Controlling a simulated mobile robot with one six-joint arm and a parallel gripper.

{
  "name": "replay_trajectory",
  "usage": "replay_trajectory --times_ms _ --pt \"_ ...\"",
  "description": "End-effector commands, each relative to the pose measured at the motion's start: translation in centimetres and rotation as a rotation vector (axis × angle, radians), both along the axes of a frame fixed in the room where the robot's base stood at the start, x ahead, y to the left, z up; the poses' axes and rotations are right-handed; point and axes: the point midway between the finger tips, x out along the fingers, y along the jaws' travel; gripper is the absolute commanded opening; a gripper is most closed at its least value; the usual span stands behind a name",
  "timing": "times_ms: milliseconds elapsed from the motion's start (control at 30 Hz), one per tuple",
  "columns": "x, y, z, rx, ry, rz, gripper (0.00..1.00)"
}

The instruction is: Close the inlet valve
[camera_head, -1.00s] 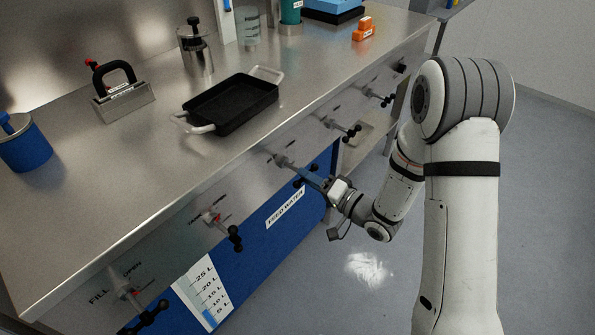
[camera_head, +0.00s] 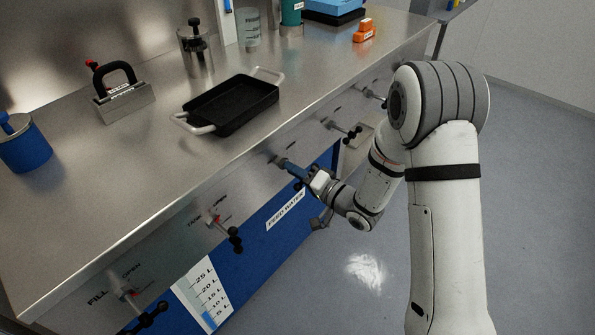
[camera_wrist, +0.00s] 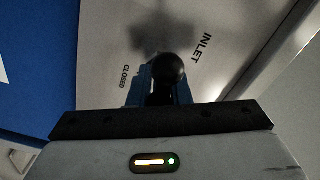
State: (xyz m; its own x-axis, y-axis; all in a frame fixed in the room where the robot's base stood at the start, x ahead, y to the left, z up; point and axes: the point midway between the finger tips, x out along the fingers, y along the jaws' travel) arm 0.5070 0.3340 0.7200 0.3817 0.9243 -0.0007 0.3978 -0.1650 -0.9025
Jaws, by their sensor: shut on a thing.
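The inlet valve (camera_head: 277,159) sticks out of the steel front panel under the worktop; in the head view my gripper hides most of its handle. In the wrist view its dark round handle knob (camera_wrist: 170,69) sits between my blue fingers. The panel beside it reads "INLET" and "CLOSED", and the rest of the handle is blurred in shadow. My gripper (camera_head: 291,167) is at the valve, shut on the handle. It also shows in the wrist view (camera_wrist: 160,88), with its fingertips close to the panel.
Similar valves line the panel: fill (camera_head: 142,313) and tank (camera_head: 228,234) at the lower left, and another (camera_head: 348,131) to the right. The blue feed water tank (camera_head: 262,245) is below. A black tray (camera_head: 230,105) stands on the worktop. The floor at right is clear.

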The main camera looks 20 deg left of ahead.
Motion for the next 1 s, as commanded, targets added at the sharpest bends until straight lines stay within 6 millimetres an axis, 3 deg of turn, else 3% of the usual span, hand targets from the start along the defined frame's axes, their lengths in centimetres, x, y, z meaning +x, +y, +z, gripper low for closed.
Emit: replay_trajectory --times_ms 100,1000 --pt "0.02 -0.02 0.01 0.000 0.000 -0.001 0.00" --pt "0.04 -0.06 0.07 0.001 -0.001 0.000 0.00"
